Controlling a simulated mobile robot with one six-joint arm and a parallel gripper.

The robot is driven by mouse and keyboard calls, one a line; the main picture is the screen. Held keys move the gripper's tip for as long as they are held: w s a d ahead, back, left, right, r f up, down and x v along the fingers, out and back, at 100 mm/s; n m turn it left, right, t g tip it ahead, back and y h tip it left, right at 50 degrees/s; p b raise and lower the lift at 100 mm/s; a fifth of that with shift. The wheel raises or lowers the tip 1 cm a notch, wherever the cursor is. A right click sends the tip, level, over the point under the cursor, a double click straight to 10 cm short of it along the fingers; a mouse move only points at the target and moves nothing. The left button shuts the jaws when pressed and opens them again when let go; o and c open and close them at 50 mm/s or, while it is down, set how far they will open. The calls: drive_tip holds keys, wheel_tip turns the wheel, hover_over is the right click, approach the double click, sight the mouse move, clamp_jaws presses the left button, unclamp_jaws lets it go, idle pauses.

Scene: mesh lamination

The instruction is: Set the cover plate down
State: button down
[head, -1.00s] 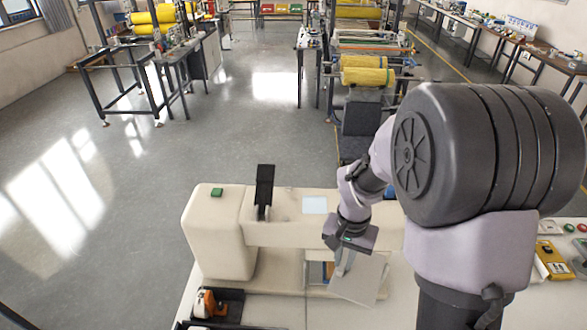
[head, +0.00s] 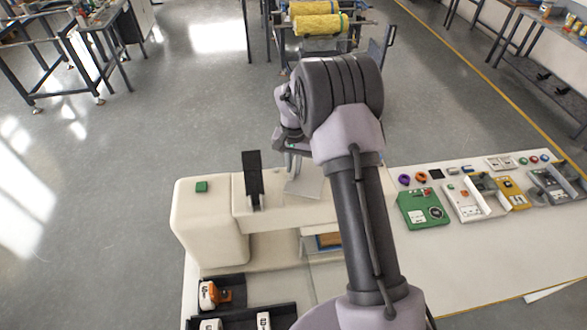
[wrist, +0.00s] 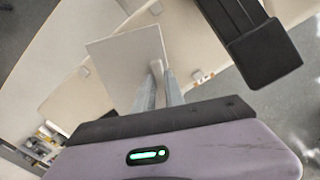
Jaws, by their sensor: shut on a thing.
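My gripper (wrist: 158,88) is shut on the cover plate (wrist: 125,62), a flat, pale grey square plate. In the wrist view the fingers pinch a small upright tab on it. In the head view the plate (head: 306,186) shows just right of a black upright lever (head: 254,182), in line with the top of a cream machine (head: 210,225). It looks tilted and held up in the air.
An opening under the machine's arm shows a brown and blue insert (head: 328,241). Black trays (head: 255,312) with white and orange items stand at the front left. A green box (head: 424,208) and several small devices lie on the white table (head: 470,262) at right.

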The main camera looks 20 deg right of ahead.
wheel_tip(320, 180, down, 3)
drive_tip(key=shift+s+r+p, duration=0.1)
drive_tip(key=shift+r+p, duration=0.05)
drive_tip(key=shift+p, duration=0.35)
drive_tip(key=shift+w+f, duration=0.25)
drive_tip(key=shift+f, duration=0.05)
drive_tip(key=shift+s+f+b, duration=0.15)
drive_tip(key=shift+b, duration=0.2)
drive_tip(key=c, duration=1.4)
unclamp_jaws()
